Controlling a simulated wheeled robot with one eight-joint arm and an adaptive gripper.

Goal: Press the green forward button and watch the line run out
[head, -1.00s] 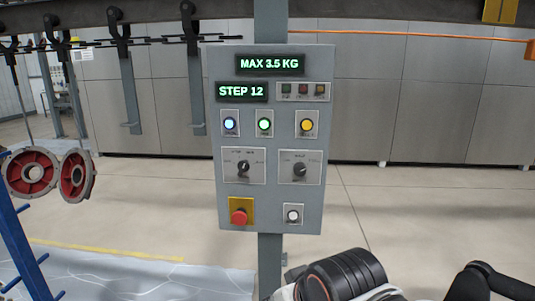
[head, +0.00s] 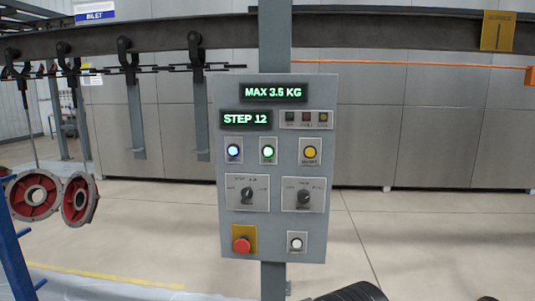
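The grey control panel (head: 272,218) stands upright on a post in the middle of the head view. Its green button (head: 268,152) sits in the upper row, between a blue button (head: 233,152) and a yellow button (head: 310,152). The displays read "MAX 3.5 KG" and "STEP 12" (head: 246,119). Two rotary knobs are below, then a red mushroom button (head: 241,245) and a white button (head: 296,244). The overhead line (head: 160,68) carries several hooks, with red and grey wheel-like parts (head: 78,200) hanging at left.
A blue rack (head: 15,255) stands at the lower left, near the hanging parts. Grey cabinets (head: 420,125) line the back. The floor between the panel and the cabinets is clear. A yellow sign (head: 497,31) hangs from the rail at upper right.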

